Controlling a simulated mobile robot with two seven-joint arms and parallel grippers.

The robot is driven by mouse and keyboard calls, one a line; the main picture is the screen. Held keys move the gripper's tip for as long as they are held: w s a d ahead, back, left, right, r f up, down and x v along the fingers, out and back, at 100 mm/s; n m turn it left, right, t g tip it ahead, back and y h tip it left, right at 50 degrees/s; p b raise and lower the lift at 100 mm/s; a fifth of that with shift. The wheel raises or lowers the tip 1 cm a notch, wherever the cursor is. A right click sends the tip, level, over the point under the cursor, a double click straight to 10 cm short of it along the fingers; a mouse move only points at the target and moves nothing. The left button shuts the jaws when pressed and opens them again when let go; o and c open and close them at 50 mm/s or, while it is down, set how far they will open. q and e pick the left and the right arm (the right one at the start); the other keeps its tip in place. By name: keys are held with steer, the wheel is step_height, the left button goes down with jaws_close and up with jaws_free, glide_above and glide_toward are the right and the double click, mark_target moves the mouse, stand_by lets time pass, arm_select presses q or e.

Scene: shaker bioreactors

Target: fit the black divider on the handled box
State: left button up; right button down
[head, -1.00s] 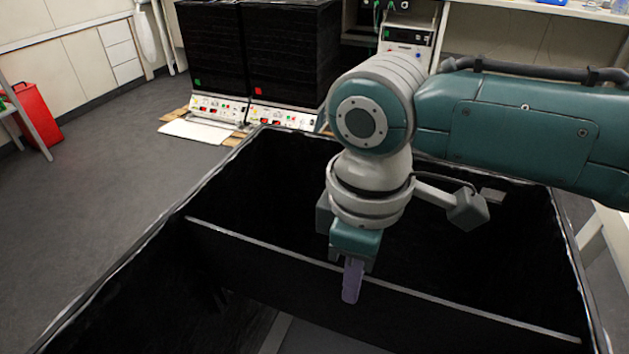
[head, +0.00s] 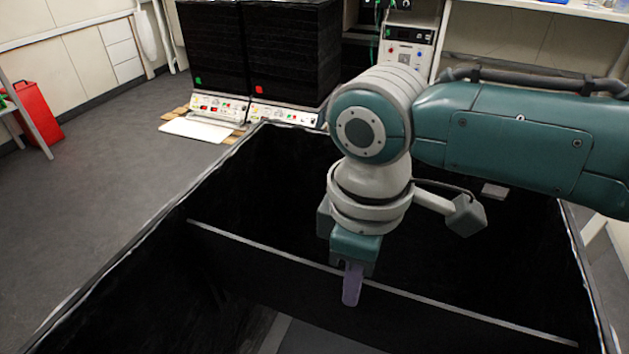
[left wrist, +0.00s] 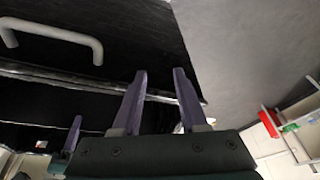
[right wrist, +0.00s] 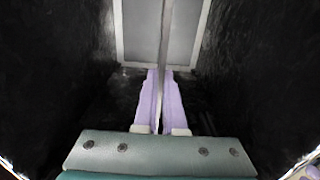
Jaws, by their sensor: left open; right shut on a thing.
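The black divider (head: 285,253) is a long upright panel with a light top edge, standing crosswise inside the large black box (head: 95,285). Its ends appear close to the side walls; whether they sit in slots is hidden. My right gripper (head: 352,285) is shut on the divider's top edge near its middle. In the right wrist view the divider (right wrist: 166,40) runs edge-on between the fingers (right wrist: 160,105). My left gripper (left wrist: 160,95) is open and empty beside a black wall with a pale handle (left wrist: 55,32); it is outside the head view.
Two black block-like units (head: 290,50) with control panels stand behind the box. A white flat board (head: 200,129) lies near them. A red container (head: 36,112) stands at the far left. The grey floor (head: 90,190) left of the box is clear.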

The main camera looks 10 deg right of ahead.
mark_target(349, 311)
steer(key=shift+f, duration=0.2)
steer(key=shift+f+b, duration=0.35)
steer(key=shift+f, duration=0.1)
steer(key=shift+f, duration=0.15)
steer(key=shift+f+b, duration=0.45)
steer(key=shift+f, duration=0.2)
steer(key=shift+f, duration=0.15)
stand_by(0.3)
steer(key=shift+f+b, duration=0.4)
steer(key=shift+f, duration=0.2)
steer(key=shift+f, duration=0.15)
